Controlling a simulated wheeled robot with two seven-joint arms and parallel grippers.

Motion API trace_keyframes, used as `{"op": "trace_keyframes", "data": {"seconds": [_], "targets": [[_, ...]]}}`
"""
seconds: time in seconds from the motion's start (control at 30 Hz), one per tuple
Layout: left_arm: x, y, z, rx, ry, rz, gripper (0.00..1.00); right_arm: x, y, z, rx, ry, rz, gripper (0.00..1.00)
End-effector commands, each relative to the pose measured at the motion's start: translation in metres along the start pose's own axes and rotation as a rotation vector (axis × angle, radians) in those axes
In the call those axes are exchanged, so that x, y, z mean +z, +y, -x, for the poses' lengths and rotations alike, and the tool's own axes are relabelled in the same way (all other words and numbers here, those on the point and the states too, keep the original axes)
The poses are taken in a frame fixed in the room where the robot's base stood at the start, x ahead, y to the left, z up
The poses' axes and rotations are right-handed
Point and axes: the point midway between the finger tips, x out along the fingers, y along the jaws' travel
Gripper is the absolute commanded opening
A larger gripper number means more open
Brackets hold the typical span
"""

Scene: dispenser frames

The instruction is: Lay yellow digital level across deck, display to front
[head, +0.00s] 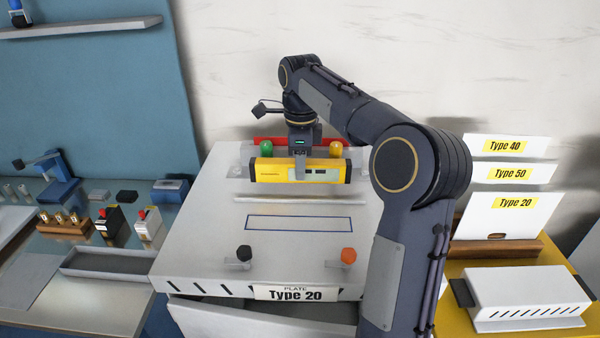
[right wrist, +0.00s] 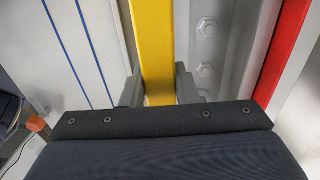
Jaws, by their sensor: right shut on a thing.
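The yellow digital level (head: 275,171) has black end caps, and its display faces the front. My right gripper (head: 300,165) is shut on it near its middle, from above. In the head view the level is at the back part of the white deck (head: 200,235), running left to right. I cannot tell whether it touches the deck or hangs just above it. In the right wrist view the yellow level (right wrist: 154,45) passes between the two grey fingers (right wrist: 158,90). A blue outlined rectangle (head: 298,223) is marked on the deck in front of it. My left gripper is not in view.
A green knob (head: 266,147) and a yellow knob (head: 336,149) stand behind the level, near a red bar (right wrist: 285,50). Black (head: 244,253) and orange (head: 348,255) knobs stand at the deck's front. Type plates (head: 507,214) stand in a wooden rack at right.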

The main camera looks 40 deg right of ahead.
Motion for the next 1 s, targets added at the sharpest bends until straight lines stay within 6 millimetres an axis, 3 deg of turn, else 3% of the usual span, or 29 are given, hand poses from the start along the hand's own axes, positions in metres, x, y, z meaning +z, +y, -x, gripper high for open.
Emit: {"op": "trace_keyframes", "data": {"seconds": [0.2, 0.57, 0.6, 0.73, 1.0], "targets": [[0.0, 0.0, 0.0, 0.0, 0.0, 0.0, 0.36, 0.001, 0.001, -0.026, 0.001, -0.001, 0.002, 0.0], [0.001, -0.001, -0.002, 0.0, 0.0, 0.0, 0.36, 0.002, 0.001, -0.03, 0.0, -0.001, 0.002, 0.0], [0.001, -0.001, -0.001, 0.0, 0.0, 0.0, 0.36, 0.001, 0.001, -0.03, 0.001, -0.001, 0.001, 0.3], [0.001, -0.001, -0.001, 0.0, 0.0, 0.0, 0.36, 0.001, 0.001, -0.03, 0.001, -0.001, 0.001, 0.47], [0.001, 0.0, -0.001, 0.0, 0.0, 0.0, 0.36, 0.001, 0.001, -0.029, 0.001, -0.001, 0.001, 0.49]]}}
